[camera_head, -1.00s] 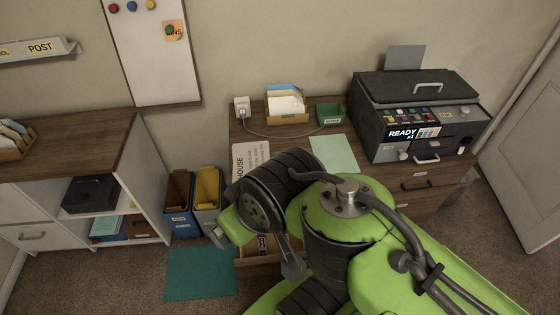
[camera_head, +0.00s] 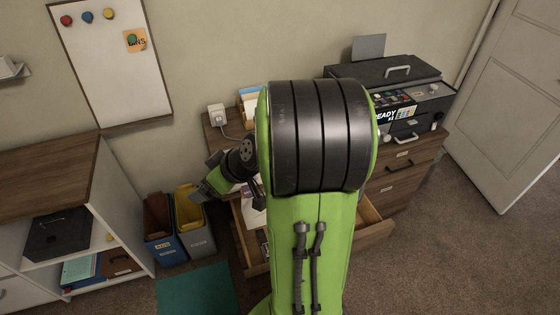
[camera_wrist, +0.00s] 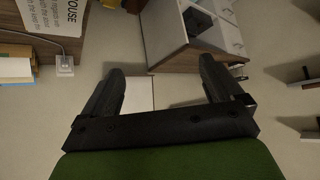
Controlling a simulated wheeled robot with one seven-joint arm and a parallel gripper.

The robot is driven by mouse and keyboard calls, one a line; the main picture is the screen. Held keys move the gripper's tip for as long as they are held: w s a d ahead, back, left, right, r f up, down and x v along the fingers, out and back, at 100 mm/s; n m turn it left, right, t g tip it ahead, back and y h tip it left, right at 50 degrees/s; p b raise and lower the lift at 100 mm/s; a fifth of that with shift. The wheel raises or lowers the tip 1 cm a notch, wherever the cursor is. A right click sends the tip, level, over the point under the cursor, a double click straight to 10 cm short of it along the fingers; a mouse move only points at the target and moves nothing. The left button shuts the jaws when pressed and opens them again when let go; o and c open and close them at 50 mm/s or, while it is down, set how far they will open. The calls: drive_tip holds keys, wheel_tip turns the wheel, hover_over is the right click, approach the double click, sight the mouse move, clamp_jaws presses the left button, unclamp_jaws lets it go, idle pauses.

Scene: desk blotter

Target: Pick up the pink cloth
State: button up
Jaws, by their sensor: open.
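I cannot make out a pink cloth in either current view. An open drawer (camera_head: 374,222) of the desk shows on both sides of my arm, with papers (camera_head: 252,213) and small items inside, much of it hidden by my arm. My gripper (camera_wrist: 161,70) is open in the wrist view, with nothing between its two fingers. In the head view my gripper (camera_head: 200,192) is small, left of my arm and above the bins, apart from the drawer's contents.
A blue bin (camera_head: 163,250) and a grey-yellow bin (camera_head: 195,240) stand left of the desk. A white cabinet (camera_head: 112,215) is further left. A printer (camera_head: 405,100) sits on the desk's right. A teal mat (camera_head: 198,290) lies on the floor. A wall socket (camera_wrist: 65,66) shows in the wrist view.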

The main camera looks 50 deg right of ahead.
drive_tip(key=s+d+f+m+t+h+b, duration=0.1)
drive_tip(key=d+f+m+t+h+b, duration=0.1)
drive_tip(key=d+f, duration=0.55)
drive_tip(key=d+f+m+t+h+b, duration=0.2)
drive_tip(key=d+f, duration=0.3)
drive_tip(key=d, duration=0.5)
drive_tip(key=s+d+f+m+h+b, duration=0.2)
drive_tip(key=s+d+f+m+h, duration=0.25)
drive_tip(key=s+d+f, duration=0.5)
drive_tip(key=shift+g, duration=0.3)
drive_tip(key=r+x, duration=0.1)
drive_tip(key=x, duration=0.4)
drive_tip(key=d+r+x, duration=0.1)
drive_tip(key=x, duration=0.4)
drive_tip(key=w+r+x, duration=0.1)
drive_tip(key=x, duration=0.5)
drive_tip(key=shift+d+r, duration=0.2)
drive_tip(key=shift+s, duration=0.1)
drive_tip(key=shift+c, duration=0.4)
drive_tip(key=shift+r, duration=0.1)
drive_tip(key=c, duration=1)
